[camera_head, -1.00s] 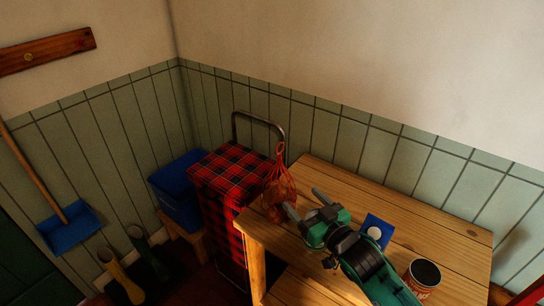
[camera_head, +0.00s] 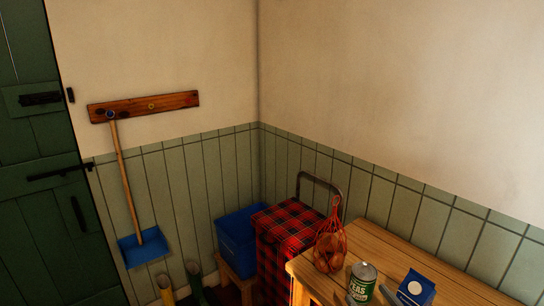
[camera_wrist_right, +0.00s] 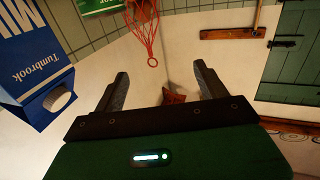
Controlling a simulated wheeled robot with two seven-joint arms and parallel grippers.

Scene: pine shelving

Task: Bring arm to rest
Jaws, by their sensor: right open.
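My right gripper (camera_wrist_right: 160,69) is open in the right wrist view, with its two dark fingers apart and nothing between them. In the head view only a grey finger (camera_head: 388,294) of it shows at the bottom edge, beside the blue carton (camera_head: 416,289). The rest of that arm is out of the picture. The blue milk carton (camera_wrist_right: 32,65) also shows at the left of the wrist view, apart from the fingers. My left gripper is in neither view.
A green peas can (camera_head: 362,284) and a red net bag (camera_head: 330,250) stand on the wooden table (camera_head: 385,250). A red tartan trolley (camera_head: 288,226) and a blue box (camera_head: 238,238) stand left of it. A blue dustpan (camera_head: 143,248) hangs by the green door (camera_head: 45,190).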

